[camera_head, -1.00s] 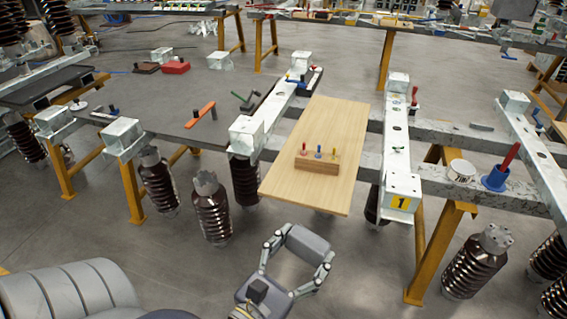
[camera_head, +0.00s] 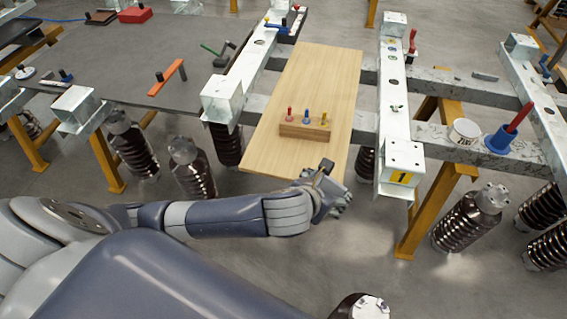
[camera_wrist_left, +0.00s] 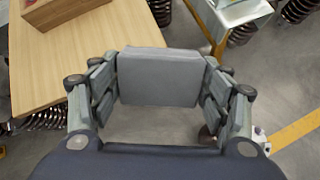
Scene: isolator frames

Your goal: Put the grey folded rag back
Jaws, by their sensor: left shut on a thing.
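The grey folded rag (camera_wrist_left: 158,77) is a flat grey block held between the fingers of my left gripper (camera_wrist_left: 160,85) in the left wrist view. Fingers press on its left and right sides. In the head view my left gripper (camera_head: 328,192) is near the front edge of a light wooden board (camera_head: 285,85); I cannot make out the rag there. In the wrist view the wooden board (camera_wrist_left: 75,55) lies to the upper left of the rag. My right gripper is not in view.
A wooden block with several small coloured pegs (camera_head: 304,131) stands on the board. A galvanized beam marked 1 (camera_head: 400,160) is to the right, with a blue cup holding a red-handled tool (camera_head: 502,140) beyond. A dark table (camera_head: 150,60) is at the left.

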